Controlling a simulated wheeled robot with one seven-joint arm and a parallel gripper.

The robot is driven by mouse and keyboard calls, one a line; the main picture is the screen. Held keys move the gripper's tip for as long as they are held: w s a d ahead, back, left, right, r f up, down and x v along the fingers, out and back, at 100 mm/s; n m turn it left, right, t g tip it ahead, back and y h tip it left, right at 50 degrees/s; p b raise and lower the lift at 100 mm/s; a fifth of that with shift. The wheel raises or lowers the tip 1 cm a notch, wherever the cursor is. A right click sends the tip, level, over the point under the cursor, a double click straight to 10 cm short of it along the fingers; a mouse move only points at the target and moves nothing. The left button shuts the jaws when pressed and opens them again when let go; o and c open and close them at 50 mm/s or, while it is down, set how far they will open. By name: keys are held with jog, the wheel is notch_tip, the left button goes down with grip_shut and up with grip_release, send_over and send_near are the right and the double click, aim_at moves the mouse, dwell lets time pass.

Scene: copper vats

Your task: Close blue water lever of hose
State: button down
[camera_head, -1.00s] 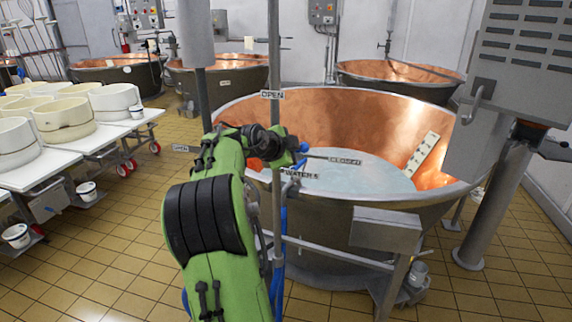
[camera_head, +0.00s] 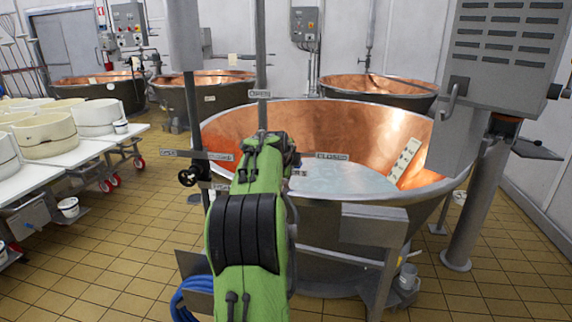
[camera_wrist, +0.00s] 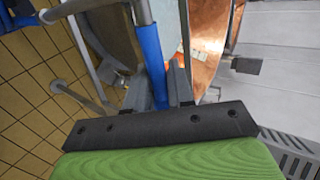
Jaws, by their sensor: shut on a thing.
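In the wrist view my gripper (camera_wrist: 160,88) is shut on a long blue bar (camera_wrist: 149,48), which looks like the blue water lever. The bar runs up between the fingers to a grey metal end. In the head view my green arm hides the gripper and the lever. An OPEN label (camera_head: 259,93) sits on the upright pipe above the arm. A CLOSED label (camera_head: 332,156) stands to the right of the arm, in front of the near copper vat (camera_head: 300,118). The water label is mostly hidden. The blue hose (camera_head: 190,298) shows in loops at the lower left.
A grey column (camera_head: 478,205) stands at the right. Tables with white moulds (camera_head: 45,145) are at the left. Tiled floor (camera_head: 120,235) is clear between tables and vat.

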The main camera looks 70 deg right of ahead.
jog(key=shift+f, duration=0.2)
jog(key=c, duration=1.1)
grip_release()
jog(key=p+v, duration=0.1)
jog(key=v, duration=1.4)
jog(key=shift+a+r+p, duration=0.25)
jog(key=shift+a+p, duration=0.1)
